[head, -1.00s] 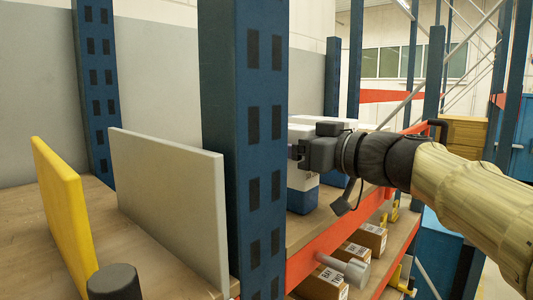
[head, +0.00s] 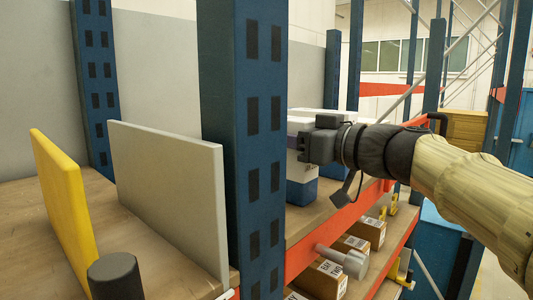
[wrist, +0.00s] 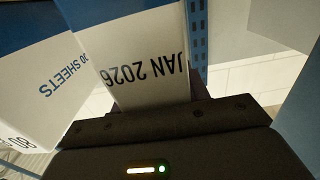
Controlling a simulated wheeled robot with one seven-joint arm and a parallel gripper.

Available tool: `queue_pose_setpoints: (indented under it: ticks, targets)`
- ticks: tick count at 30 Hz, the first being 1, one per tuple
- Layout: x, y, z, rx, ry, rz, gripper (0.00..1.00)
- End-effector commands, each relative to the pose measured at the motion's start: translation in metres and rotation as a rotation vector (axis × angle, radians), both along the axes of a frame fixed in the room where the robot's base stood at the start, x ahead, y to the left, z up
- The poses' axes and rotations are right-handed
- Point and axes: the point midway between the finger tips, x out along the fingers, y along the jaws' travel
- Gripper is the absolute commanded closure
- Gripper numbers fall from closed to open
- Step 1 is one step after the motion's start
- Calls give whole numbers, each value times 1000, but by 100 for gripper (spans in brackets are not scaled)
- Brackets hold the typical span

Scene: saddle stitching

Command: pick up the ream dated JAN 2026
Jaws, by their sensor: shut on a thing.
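The ream dated JAN 2026 (wrist: 140,45) fills the upper middle of the wrist view. It is a white and blue block, and its printed date shows upside down. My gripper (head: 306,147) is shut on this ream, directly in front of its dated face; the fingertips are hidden. A second white and blue ream marked SHEETS (wrist: 40,90) stands close at its left in the wrist view. In the head view a white and blue ream (head: 302,190) shows below my gripper, partly hidden by the blue upright. I cannot tell whether the held ream is clear of the shelf.
A blue rack upright (head: 243,150) stands just left of my gripper. An orange beam (head: 335,232) edges the shelf. Several cardboard boxes (head: 365,228) sit on the level below. A grey divider (head: 170,195) and a yellow divider (head: 65,210) stand at left.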

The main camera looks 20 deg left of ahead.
Motion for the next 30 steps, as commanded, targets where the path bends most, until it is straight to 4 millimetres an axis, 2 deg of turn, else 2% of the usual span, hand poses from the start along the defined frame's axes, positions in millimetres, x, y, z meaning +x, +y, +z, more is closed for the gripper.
queue_pose_setpoints:
  ticks: [8,14,20,30]
  targets:
    - [-1,0,5,5,-4,0,100]
    - [-1,0,16,5,-8,1,100]
    - [-1,0,40,5,-9,1,100]
    - [-1,0,92,7,-9,-1,100]
